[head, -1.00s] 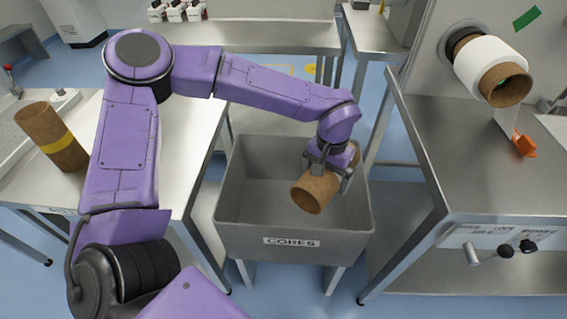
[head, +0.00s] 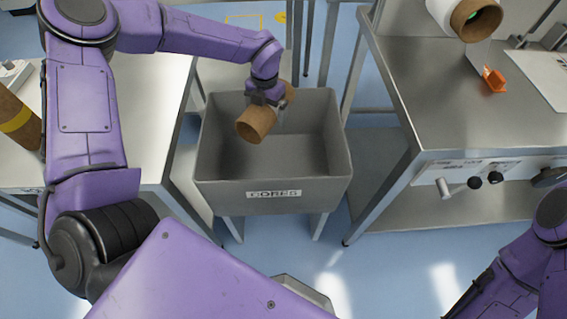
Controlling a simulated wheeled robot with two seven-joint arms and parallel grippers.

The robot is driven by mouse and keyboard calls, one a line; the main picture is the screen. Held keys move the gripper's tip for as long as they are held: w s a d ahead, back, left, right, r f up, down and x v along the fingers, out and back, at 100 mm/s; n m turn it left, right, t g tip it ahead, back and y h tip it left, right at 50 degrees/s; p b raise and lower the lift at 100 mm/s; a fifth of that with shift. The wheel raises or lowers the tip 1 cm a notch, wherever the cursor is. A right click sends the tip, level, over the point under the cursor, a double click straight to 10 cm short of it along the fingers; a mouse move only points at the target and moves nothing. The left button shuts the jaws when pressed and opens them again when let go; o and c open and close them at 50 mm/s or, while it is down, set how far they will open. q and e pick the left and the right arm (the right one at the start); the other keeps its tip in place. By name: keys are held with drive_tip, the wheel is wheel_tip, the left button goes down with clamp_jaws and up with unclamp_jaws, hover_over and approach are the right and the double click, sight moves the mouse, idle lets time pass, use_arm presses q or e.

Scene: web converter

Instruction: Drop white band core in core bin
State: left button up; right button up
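A brown cardboard core (head: 256,123) is held by my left gripper (head: 270,105) over the grey core bin (head: 272,194), which carries a label reading CORES. The core is tilted, its open end toward me. My fingers close around its middle and partly cover it. I cannot make out a white band on it. The visible inside of the bin looks empty.
A steel table (head: 140,125) is on the left. On the right is a steel machine bench (head: 440,110) with a white roll (head: 443,14) on a brown core, an orange piece (head: 494,79) and a crank handle (head: 458,188). The bin stands between them.

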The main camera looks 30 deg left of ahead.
use_arm(q)
drive_tip(key=shift+a+f+n, duration=0.15)
drive_tip(key=shift+a+n, duration=0.05)
drive_tip(key=shift+n, duration=0.3)
drive_tip(key=shift+w+f, duration=0.1)
drive_tip(key=shift+f, duration=0.05)
wheel_tip(320, 180, down, 6)
drive_tip(key=b, duration=0.5)
drive_tip(key=shift+r, duration=0.2)
drive_tip(key=o, duration=0.7)
drive_tip(key=shift+o, duration=0.2)
drive_tip(key=shift+r, duration=0.1)
wheel_tip(320, 180, up, 10)
drive_tip(key=shift+r, duration=0.2)
drive_tip(key=shift+d, duration=0.15)
